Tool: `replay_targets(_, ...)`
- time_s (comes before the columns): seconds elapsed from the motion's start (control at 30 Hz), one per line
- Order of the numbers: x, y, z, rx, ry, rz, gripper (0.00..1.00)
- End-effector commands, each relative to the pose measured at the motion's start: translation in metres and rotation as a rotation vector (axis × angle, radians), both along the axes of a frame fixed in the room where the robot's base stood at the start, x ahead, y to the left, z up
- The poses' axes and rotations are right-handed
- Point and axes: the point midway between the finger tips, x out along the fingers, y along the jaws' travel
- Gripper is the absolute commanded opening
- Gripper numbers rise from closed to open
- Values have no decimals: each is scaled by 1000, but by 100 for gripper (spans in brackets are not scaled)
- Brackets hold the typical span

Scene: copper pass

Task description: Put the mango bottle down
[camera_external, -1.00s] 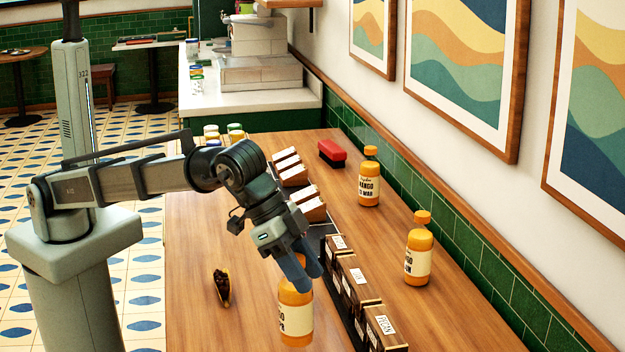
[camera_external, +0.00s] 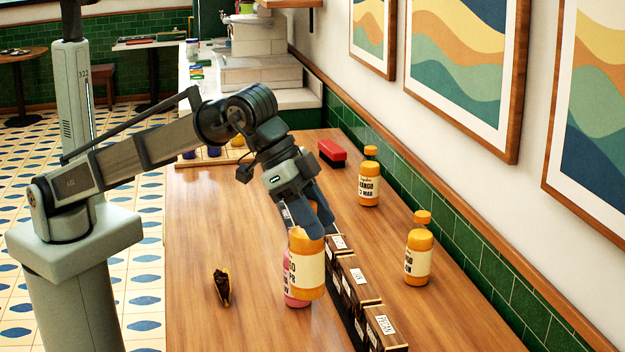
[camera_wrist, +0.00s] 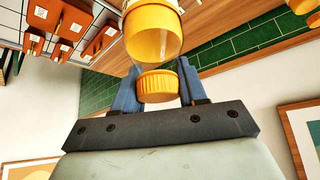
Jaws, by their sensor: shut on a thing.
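My gripper (camera_external: 308,216) is shut on the cap end of an orange mango bottle (camera_external: 308,274) with a cream label. The bottle hangs upright, in front of a pink bottle (camera_external: 288,284) that it partly hides. I cannot tell how far its base is above the counter. In the wrist view the bottle's orange cap (camera_wrist: 157,86) sits between my blue fingers. Two similar orange bottles stand by the wall, one farther back (camera_external: 369,186) and one nearer (camera_external: 418,262).
A row of dark labelled boxes (camera_external: 360,290) runs just right of the held bottle. A taco-like item (camera_external: 222,285) lies to the left on the wooden counter (camera_external: 200,230). A red-topped brush (camera_external: 332,150) lies at the back. The counter's left front is clear.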

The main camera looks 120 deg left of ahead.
Motion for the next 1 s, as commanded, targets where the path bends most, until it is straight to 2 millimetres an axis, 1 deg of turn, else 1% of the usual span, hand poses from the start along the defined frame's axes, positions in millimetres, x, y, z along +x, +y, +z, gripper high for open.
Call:
replay_targets(0.03, 2, 12, 1, 0, -1, 10, 0)
replay_targets(0.17, 5, 46, 1, -1, 0, 41, 0)
replay_targets(0.27, 6, 80, 1, -1, 1, 70, 0)
replay_targets(0.3, 6, 96, 1, -1, 2, 83, 0)
replay_targets(0.37, 6, 120, 1, -1, 3, 102, 0)
replay_targets(0.4, 6, 136, 1, -1, 3, 115, 0)
replay_targets(0.53, 3, 188, 0, -3, 4, 159, 0)
replay_targets(0.67, -4, 240, 0, -2, 5, 202, 0)
replay_targets(0.7, -6, 256, 0, -3, 6, 216, 0)
replay_targets(0.77, -11, 280, 0, -4, 6, 236, 0)
replay_targets(0.8, -14, 295, 0, -4, 7, 249, 0)
replay_targets(0.97, -30, 358, 0, -4, 8, 302, 0)
replay_targets(1.0, -35, 373, 0, -4, 8, 316, 0)
